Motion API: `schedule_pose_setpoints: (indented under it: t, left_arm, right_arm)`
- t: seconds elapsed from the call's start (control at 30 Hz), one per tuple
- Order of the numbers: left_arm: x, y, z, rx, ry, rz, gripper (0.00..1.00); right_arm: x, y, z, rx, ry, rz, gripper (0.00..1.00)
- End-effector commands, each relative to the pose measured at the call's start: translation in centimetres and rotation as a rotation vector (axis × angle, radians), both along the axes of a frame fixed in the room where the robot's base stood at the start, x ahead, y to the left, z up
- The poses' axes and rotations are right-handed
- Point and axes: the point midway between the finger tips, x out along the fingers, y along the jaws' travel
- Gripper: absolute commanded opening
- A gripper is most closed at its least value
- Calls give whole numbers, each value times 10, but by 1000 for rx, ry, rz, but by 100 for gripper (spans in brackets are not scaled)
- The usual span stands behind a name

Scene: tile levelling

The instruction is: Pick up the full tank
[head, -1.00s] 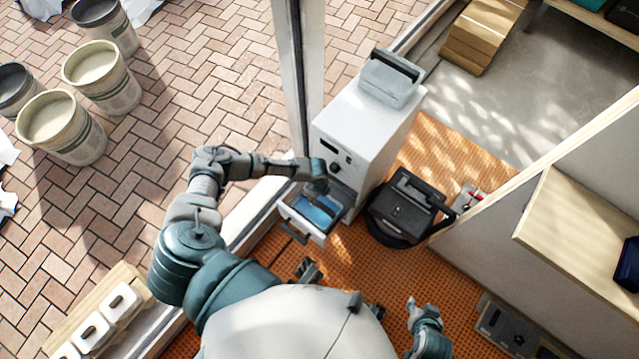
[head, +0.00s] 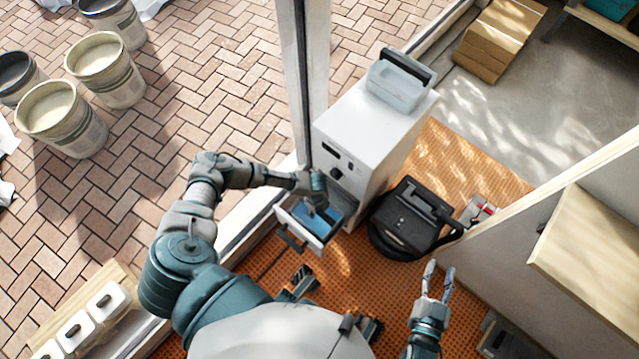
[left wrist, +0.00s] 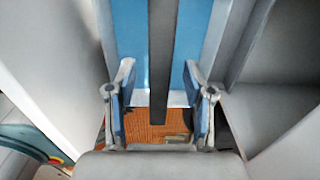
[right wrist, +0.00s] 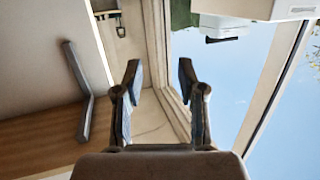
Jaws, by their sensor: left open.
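The full tank (head: 325,222) holds blue water and sits in the pulled-out drawer (head: 296,228) at the front of the white machine (head: 365,130). My left gripper (head: 318,202) is over the tank, pointing down. In the left wrist view, the open left fingers (left wrist: 160,100) stand on either side of the tank's dark handle bar (left wrist: 162,50), with gaps to it. Blue water (left wrist: 130,40) shows beside the bar. My right gripper (head: 440,278) is open and empty, low at the right, away from the tank; its spread fingers (right wrist: 158,85) also show in the right wrist view.
A pale container (head: 398,85) with a black handle stands on top of the machine. A black vacuum-like unit (head: 410,215) is close to its right. A post (head: 307,80) rises behind it at the left. A partition (head: 510,225) bounds the right side.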

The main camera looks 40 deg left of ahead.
Motion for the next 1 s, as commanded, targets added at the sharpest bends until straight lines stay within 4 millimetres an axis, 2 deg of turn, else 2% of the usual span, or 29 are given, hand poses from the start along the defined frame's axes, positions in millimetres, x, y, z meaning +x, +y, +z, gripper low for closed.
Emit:
schedule_pose_setpoints:
  t: [0.03,0.2,0.47,0.5,0.7,1.0]
  left_arm:
    - [-1,0,-8,0,3,-1,52]
    - [0,0,-12,1,1,0,52]
    - [0,0,-11,0,-2,0,52]
    - [0,0,-12,0,-1,0,47]
    - [0,0,-12,0,-1,0,0]
    - [1,0,-11,-1,-3,0,0]
  right_arm:
    - [2,1,3,14,-44,1,40]
    - [4,4,21,45,-151,2,40]
    - [5,4,25,49,-171,2,40]
    - [5,4,25,49,-170,2,40]
    - [6,4,24,49,-165,1,40]
    - [6,4,24,48,-164,1,40]
